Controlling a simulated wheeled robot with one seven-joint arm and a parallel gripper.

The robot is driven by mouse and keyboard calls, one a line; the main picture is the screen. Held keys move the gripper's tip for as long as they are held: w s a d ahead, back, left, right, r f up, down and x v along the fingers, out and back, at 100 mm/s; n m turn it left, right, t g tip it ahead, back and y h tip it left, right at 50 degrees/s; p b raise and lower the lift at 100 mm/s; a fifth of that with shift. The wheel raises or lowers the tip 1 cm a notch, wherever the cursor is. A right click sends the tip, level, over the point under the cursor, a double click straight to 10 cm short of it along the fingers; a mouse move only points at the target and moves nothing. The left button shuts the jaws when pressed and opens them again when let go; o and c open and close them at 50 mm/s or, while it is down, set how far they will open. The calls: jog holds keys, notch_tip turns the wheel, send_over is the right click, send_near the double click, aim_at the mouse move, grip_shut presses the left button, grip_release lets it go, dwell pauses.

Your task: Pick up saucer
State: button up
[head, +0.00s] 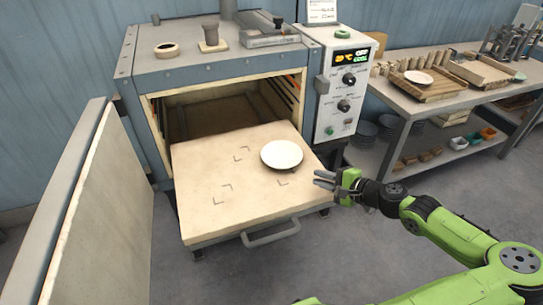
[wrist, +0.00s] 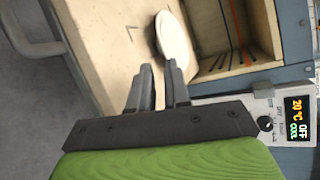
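A white saucer (head: 282,154) lies flat near the right side of the pulled-out dryer shelf (head: 205,200). In the wrist view the saucer (wrist: 173,40) shows beyond the fingertips, seen at a slant. My gripper (head: 318,180) is at the right edge of the shelf, to the right of the saucer and a little nearer the front, apart from it. In the wrist view the two fingers of my gripper (wrist: 160,75) stand apart with an empty gap between them, pointing toward the saucer. Nothing is held.
The open dryer (head: 215,75) stands behind the shelf, with a control panel (head: 345,95) at its right. Its door (head: 90,215) stands open at the left. The shelf's handle (head: 270,233) juts out in front. A workbench (head: 400,85) with another plate (head: 418,77) stands at the right.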

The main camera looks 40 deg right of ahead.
jog(key=b, duration=0.2)
send_near(285, 168)
jog(key=x, duration=0.4)
jog(key=shift+d+f, duration=0.2)
jog(key=shift+f, duration=0.15)
jog(key=b+x, duration=0.1)
jog(key=x, duration=0.5)
jog(key=shift+w+a+r+b, duration=0.1)
jog(key=shift+w+r+b, duration=0.05)
jog(key=shift+b, duration=0.25)
jog(key=shift+r, duration=0.1)
jog(key=shift+c, duration=0.5)
grip_shut()
